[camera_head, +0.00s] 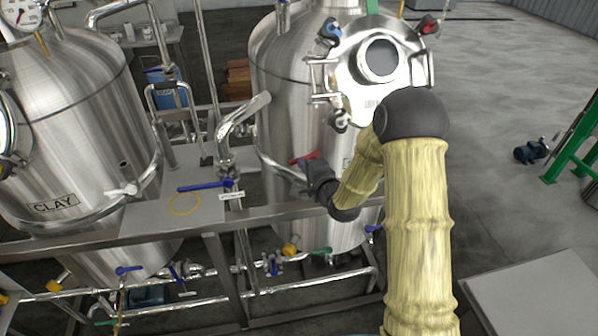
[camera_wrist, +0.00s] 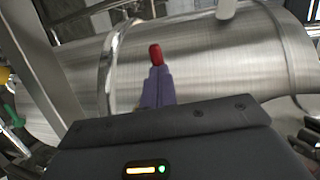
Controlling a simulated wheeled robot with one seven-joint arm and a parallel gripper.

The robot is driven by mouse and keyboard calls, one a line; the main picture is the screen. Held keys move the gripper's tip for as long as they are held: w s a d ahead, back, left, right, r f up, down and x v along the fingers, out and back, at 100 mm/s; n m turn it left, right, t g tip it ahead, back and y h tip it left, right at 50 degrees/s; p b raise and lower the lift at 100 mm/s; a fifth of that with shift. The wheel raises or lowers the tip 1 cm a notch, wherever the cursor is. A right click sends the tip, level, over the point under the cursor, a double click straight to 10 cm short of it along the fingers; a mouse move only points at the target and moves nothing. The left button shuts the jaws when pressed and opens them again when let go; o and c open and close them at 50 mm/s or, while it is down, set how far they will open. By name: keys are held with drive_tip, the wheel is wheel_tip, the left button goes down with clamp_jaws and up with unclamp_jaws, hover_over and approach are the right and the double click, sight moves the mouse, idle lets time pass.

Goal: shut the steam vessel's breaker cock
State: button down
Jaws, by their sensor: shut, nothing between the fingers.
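A steel vessel (camera_head: 285,110) with a round hatch stands behind my arm; its label is mostly hidden, so I cannot read it as the steam vessel. A small red lever (camera_head: 305,158) shows at its front, just above my gripper (camera_head: 298,187). In the wrist view, a red tip (camera_wrist: 155,54) shows at the ends of the shut fingers (camera_wrist: 158,88), with the vessel's steel wall beyond. My gripper is shut and holds nothing. I cannot tell whether it touches the red lever. No readable tag marks the breaker cock. A blue handle (camera_head: 332,30) and a red one (camera_head: 428,25) sit higher up.
A vessel marked CLAY (camera_head: 60,150) with a white lever (camera_head: 122,190) stands at left. A long blue lever (camera_head: 205,186) lies over the platform between the vessels. A steel frame rail (camera_head: 100,240) and low pipes with several valves run in front. Open floor (camera_head: 500,100) is at right.

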drive_tip(key=shift+w+a+r+b, duration=0.1)
drive_tip(key=shift+w+a+b, duration=0.4)
drive_tip(key=shift+b, duration=0.35)
drive_tip(key=shift+a, duration=0.1)
drive_tip(key=shift+s, duration=0.1)
drive_tip(key=s+d+r+b, duration=0.1)
drive_tip(key=s+b, duration=0.1)
drive_tip(key=s, duration=0.4)
drive_tip(key=s+d+r+b, duration=0.1)
drive_tip(key=s+b, duration=0.1)
drive_tip(key=s, duration=0.5)
drive_tip(key=shift+s+d+r, duration=0.2)
drive_tip(key=shift+d+r, duration=0.1)
drive_tip(key=shift+d, duration=0.1)
